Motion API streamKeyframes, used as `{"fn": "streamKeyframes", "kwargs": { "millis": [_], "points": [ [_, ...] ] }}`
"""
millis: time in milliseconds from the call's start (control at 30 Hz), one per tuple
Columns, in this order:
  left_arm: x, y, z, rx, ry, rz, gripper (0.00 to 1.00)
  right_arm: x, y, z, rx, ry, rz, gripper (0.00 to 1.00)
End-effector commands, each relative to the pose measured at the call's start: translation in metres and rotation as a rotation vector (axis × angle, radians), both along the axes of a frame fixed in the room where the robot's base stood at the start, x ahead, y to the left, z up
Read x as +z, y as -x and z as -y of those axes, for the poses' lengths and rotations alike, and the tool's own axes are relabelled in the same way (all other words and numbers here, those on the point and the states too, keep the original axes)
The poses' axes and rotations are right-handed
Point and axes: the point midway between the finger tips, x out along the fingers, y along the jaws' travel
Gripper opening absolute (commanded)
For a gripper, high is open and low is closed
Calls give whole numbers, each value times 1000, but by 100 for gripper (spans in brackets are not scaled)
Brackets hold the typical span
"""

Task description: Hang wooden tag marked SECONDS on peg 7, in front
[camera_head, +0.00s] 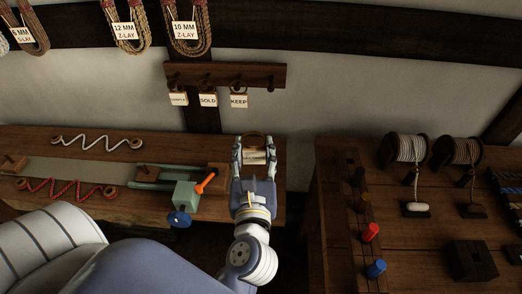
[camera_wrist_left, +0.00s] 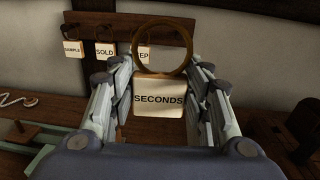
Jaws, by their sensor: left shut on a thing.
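The wooden tag marked SECONDS (camera_wrist_left: 159,97) is held between the fingers of my left gripper (camera_head: 256,150), its face toward the wrist camera and its large ring (camera_wrist_left: 162,24) standing up above it. In the head view the tag (camera_head: 257,157) is small, and its lettering is unreadable. The dark peg rail (camera_head: 225,70) is on the wall beyond the gripper, with the held tag below and apart from it. Tags SAMPLE (camera_head: 178,99), SOLD (camera_head: 208,100) and KEEP (camera_head: 239,101) hang there. I cannot read any peg number. My right gripper is not in view.
The left bench (camera_head: 60,140) carries a green device with an orange handle (camera_head: 206,183) and coiled cords. The right bench (camera_head: 335,220) holds rope spools (camera_head: 405,148) and coloured pegs. Rope hanks (camera_head: 186,25) hang above the rail. Wall right of KEEP is clear.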

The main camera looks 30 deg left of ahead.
Motion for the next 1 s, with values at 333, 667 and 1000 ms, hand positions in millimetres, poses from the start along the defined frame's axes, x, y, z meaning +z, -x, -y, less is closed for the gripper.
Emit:
{"fn": "streamKeyframes", "kwargs": {
  "millis": [333,667,1000],
  "points": [
    [115,-14,-87,198,-8,10,28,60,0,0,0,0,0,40],
    [221,-14,-157,352,-8,10,28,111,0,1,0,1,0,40],
    [305,-5,-200,434,-7,4,28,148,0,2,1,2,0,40]
  ]
}}
